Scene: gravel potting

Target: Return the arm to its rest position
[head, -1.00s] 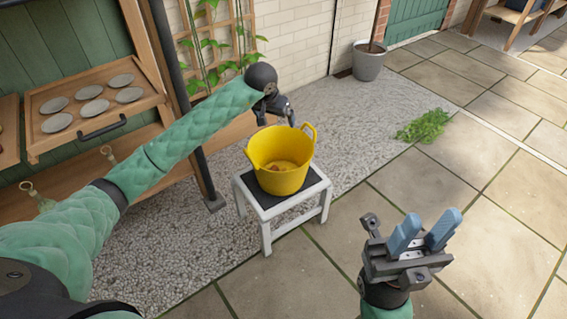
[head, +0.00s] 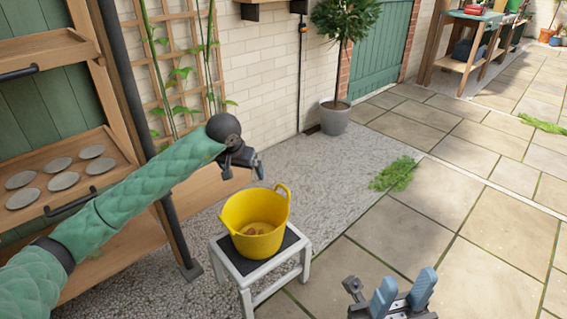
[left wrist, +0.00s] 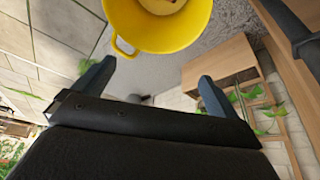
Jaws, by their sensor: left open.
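My left arm reaches in from the left in the head view. My left gripper (head: 243,163) is open and empty, just above and behind the yellow tub (head: 243,237). The tub stands upright on a small white stool with a dark top (head: 283,262), and some small brownish bits lie in its bottom. The tub also shows in the left wrist view (left wrist: 160,28), beyond the spread fingers (left wrist: 153,86). My right gripper (head: 402,292) is at the lower edge of the head view, with its two blue fingers apart and nothing between them.
A wooden shelf (head: 75,205) with several grey saucers is at the left, beside a dark post (head: 150,150). A trellis with climbing plants stands against the wall. A potted tree (head: 335,118) stands at the back.

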